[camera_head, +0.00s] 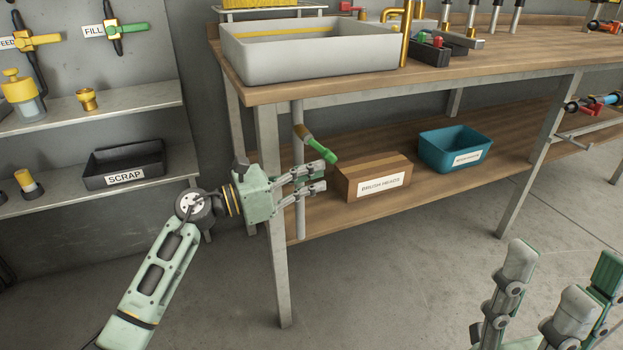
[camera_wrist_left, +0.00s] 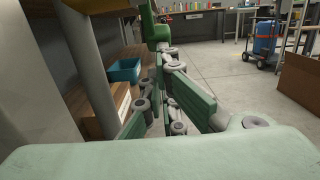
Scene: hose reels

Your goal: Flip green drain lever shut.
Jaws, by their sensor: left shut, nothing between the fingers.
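The green drain lever (camera_head: 321,149) sticks out from a brass valve (camera_head: 303,130) on the grey drain pipe (camera_head: 298,115) under the sink. It slants down and to the right, away from the pipe. In the left wrist view the lever (camera_wrist_left: 154,28) hangs at the top, just beyond my fingers. My left gripper (camera_head: 325,177) is shut and empty, with its fingertips just below the lever's free end. I cannot tell whether they touch it. My right gripper (camera_head: 560,264) is at the lower right, far from the lever, with its fingers apart and nothing visible between them.
A bench leg (camera_head: 270,190) stands behind my left gripper. The lower shelf holds a cardboard box (camera_head: 373,178) and a teal bin (camera_head: 452,149). The grey sink (camera_head: 310,55) is above. A black scrap tray (camera_head: 124,164) sits on the left shelving. The floor in front is clear.

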